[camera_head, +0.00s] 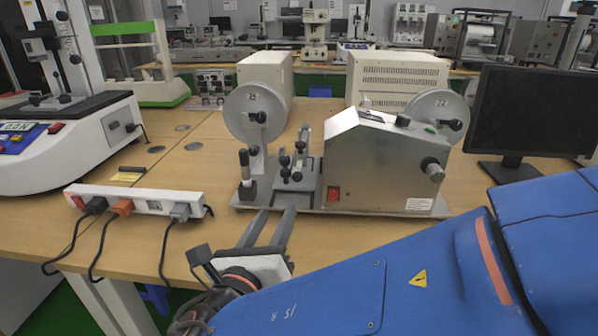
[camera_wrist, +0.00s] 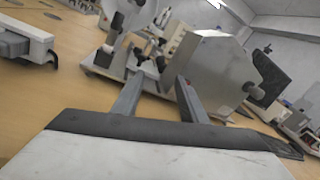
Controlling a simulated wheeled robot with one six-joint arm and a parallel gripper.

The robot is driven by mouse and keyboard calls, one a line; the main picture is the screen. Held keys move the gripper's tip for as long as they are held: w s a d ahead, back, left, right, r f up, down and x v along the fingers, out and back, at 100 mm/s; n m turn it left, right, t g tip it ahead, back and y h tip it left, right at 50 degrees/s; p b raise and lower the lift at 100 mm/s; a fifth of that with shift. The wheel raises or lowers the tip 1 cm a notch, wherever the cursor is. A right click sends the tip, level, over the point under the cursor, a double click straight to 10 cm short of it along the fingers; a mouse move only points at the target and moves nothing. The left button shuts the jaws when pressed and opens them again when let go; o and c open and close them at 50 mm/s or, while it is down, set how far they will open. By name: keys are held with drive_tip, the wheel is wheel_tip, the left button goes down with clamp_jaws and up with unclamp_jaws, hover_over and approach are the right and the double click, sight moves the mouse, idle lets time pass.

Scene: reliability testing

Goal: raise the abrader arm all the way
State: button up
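The abrader (camera_head: 385,160) is a steel-housed machine on a flat base plate at the middle of the table, with a disc on each side. What looks like its arm (camera_head: 299,160), a small metal assembly with black knobs, sits between the left disc and the housing. I cannot tell exactly how high the arm stands. My gripper (camera_head: 277,210) is open and empty, in front of the base plate and below the arm in the head view. In the wrist view my gripper (camera_wrist: 160,78) points toward the abrader (camera_wrist: 215,68), whose arm area is partly hidden by the fingers.
A white power strip (camera_head: 135,200) with several plugs lies left of the abrader. A black monitor (camera_head: 532,112) stands at the right. A white tester (camera_head: 75,145) stands at the far left, and beige boxes (camera_head: 398,80) stand behind. Bare table lies between strip and abrader.

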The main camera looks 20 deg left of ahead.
sight(295, 178)
drive_tip(key=w, duration=1.1)
drive_tip(key=w+a, duration=0.1)
drive_tip(key=w, duration=0.4)
drive_tip(key=shift+w, duration=0.4)
clamp_jaws()
